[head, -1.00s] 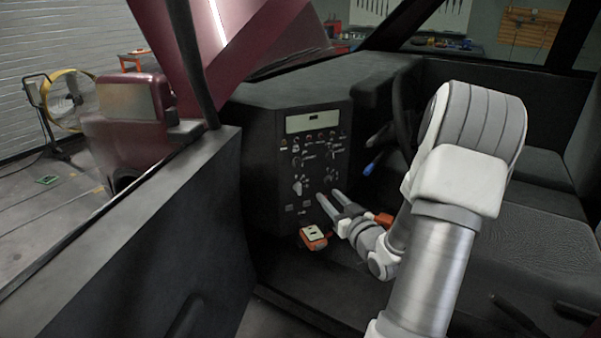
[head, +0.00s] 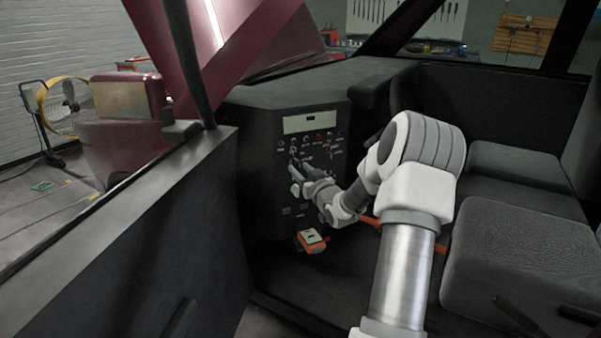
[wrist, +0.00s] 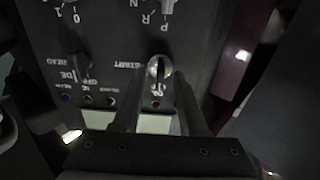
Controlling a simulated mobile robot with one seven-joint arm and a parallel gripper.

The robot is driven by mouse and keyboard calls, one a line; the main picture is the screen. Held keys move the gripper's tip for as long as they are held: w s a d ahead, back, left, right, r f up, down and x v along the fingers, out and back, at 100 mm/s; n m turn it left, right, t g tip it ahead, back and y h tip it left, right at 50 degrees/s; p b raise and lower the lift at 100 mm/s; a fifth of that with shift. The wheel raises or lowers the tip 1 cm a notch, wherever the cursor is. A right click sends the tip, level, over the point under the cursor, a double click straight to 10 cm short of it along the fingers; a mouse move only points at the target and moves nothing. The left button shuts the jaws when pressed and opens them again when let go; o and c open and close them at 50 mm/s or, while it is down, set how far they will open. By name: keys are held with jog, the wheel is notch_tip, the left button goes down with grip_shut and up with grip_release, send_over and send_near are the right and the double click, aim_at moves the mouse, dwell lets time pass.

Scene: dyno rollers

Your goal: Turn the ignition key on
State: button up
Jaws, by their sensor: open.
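The ignition key switch (wrist: 158,67) is a round silver lock with a thin dark upright key or slot at its middle, beside a START label in the wrist view. In the head view it shows small at the panel's upper left (head: 294,151). My gripper (wrist: 158,82) is open, its two dark fingers on either side of the switch in the picture. Whether they touch it, I cannot tell. In the head view my gripper (head: 294,179) is before the left part of the control panel (head: 263,190). Its fingers hide the lower left knob there.
A dark knob (wrist: 80,66) and a gear selector (wrist: 168,7) sit close to the switch, with small coloured lamps nearby. An orange box (head: 311,240) is below the panel. The door (head: 120,230) borders the left; seats (head: 510,240) stand at right.

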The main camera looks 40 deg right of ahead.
jog(key=shift+w, duration=0.15)
grip_shut()
jog(key=shift+r+m, duration=0.1)
jog(key=shift+m, duration=0.2)
dwell(0.3)
jog(key=m+p, duration=0.2)
jog(key=m, duration=0.1)
jog(key=shift+m, duration=0.3)
jog(key=shift+d+m+p, duration=0.1)
jog(key=shift+m+p, duration=1)
jog(key=shift+m, duration=1.1)
jog(key=shift+f, duration=0.2)
